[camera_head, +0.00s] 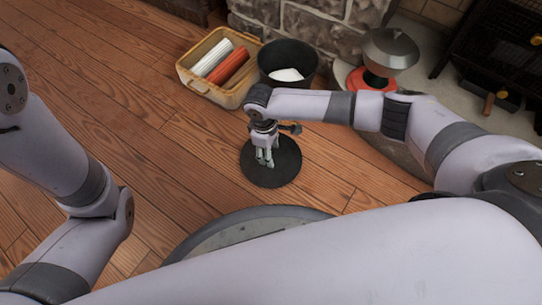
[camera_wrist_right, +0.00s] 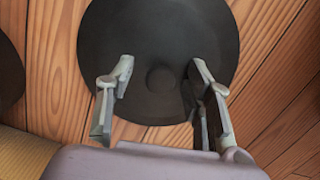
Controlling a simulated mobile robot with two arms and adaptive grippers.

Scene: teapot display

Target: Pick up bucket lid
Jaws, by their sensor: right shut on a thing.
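The bucket lid (camera_head: 286,173) is a flat, dark round disc at the wood floor in front of the bucket. I cannot tell whether it touches the boards. In the right wrist view the lid (camera_wrist_right: 160,25) fills the upper middle, with a low round knob at its centre. My right gripper (camera_head: 265,160) points down over the lid's middle. Its fingers (camera_wrist_right: 161,72) stand on either side of the knob and are shut on the lid; the exact contact is hard to see. My left arm shows at the left, but its gripper is out of view.
The black bucket (camera_head: 308,69) with something white inside stands behind the lid. A yellow crate (camera_head: 228,98) holding a white and a red roll is beside it. A red and grey object (camera_head: 390,50) stands by the stone wall. Floor to the left is clear.

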